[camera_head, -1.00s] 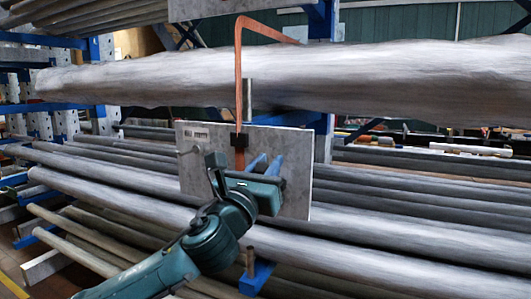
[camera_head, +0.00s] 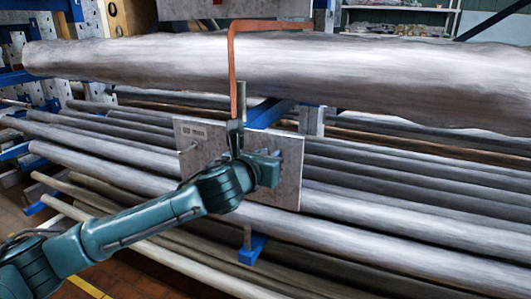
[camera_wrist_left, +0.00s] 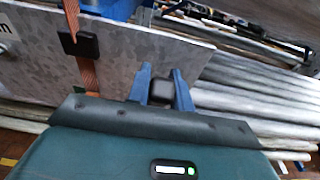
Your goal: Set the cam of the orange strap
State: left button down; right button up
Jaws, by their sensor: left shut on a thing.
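The orange strap (camera_head: 233,80) crosses the big upper grey pole (camera_head: 400,85) and hangs down in front of it to a grey plate (camera_head: 290,180). In the left wrist view the strap (camera_wrist_left: 70,15) passes through a black buckle (camera_wrist_left: 80,45) and its tail hangs below. My left gripper (camera_head: 268,158) is in front of the plate, right of the strap. In the wrist view its blue fingers (camera_wrist_left: 163,88) are shut on a small dark block (camera_wrist_left: 162,93), apart from the buckle. My right gripper is not in view.
Long grey poles (camera_head: 400,205) lie on rack arms behind and below the plate. A blue rack arm (camera_head: 252,247) with an upright pin sticks out below it. There is open floor (camera_head: 125,275) at lower left.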

pick_arm(q)
jog(key=shift+w+d+g, duration=0.1)
jog(key=shift+w+g, duration=0.15)
jog(key=shift+g, duration=0.15)
jog(key=c, duration=1.2)
grip_release()
jog(key=shift+c, duration=0.2)
jog(key=shift+r, duration=0.1)
jog(key=b+v, duration=0.2)
jog(key=v, duration=1.1)
jog(key=shift+c, duration=0.4)
